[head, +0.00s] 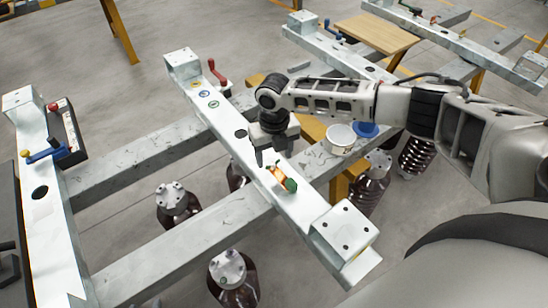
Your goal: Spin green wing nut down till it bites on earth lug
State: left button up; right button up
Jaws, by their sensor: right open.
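The green wing nut (290,185) is at the right end of a small orange-copper strip, which looks like the earth lug (278,174), on the top face of the middle white beam. The nut and the strip are small, and I cannot tell how closely they touch. My right gripper (268,157) points down over the same beam, just up-left of the strip. Its jaws are open, with nothing seen between them, and apart from the nut. My left gripper is not in view.
The middle white beam (225,118) carries a red-handled lever (218,76) and round coloured marks. A white tub (341,137) and a blue round piece (366,129) sit right of my gripper. Dark ribbed insulators (178,203) stand below. Another beam (40,215) lies left.

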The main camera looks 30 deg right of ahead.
jog(key=shift+f, duration=1.1)
jog(key=c, duration=0.9)
jog(key=shift+o, duration=0.2)
jog(key=shift+w+d, duration=0.1)
jog(key=shift+d, duration=0.1)
jog(key=shift+m, duration=0.5)
